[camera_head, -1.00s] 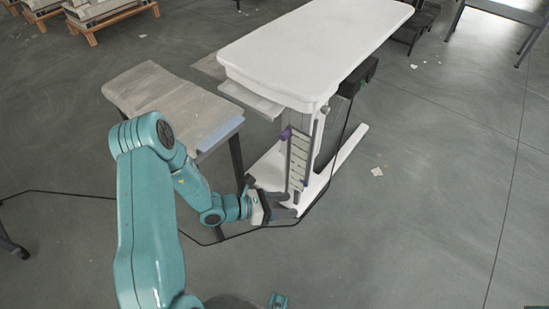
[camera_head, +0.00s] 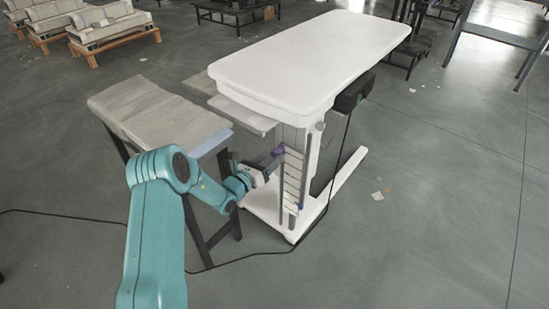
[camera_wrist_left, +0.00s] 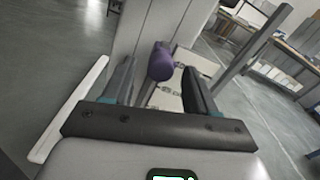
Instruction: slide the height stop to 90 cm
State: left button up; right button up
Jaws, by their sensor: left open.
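The purple knob (camera_head: 278,151), apparently the height stop, is beside the top of a striped scale panel (camera_head: 292,180) on the white lift table's column. In the left wrist view the purple knob (camera_wrist_left: 161,62) shows between and beyond my two fingers. My left gripper (camera_head: 270,164) is open at about the knob's height, close to it. In the wrist view the open left gripper (camera_wrist_left: 160,85) is spread around the line of the knob; I cannot tell whether it touches. The scale's markings are too small to read. My right gripper is not in view.
The white lift table (camera_head: 300,60) has its top above my gripper and a white foot (camera_head: 345,172) on the floor. A grey-topped side table (camera_head: 160,112) stands left, close to my forearm. A black cable (camera_head: 110,222) runs across the floor.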

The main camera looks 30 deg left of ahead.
pick_arm(q)
jog(key=shift+w+d, duration=0.15)
jog(key=shift+w, duration=1.2)
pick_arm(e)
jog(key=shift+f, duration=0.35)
pick_arm(q)
grip_shut()
notch_tip(320, 180, down, 10)
jog(key=b, duration=0.6)
jog(key=shift+b, duration=0.35)
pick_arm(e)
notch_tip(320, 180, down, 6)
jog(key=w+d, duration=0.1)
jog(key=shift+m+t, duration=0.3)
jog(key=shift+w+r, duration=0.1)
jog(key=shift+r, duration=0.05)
pick_arm(q)
grip_release()
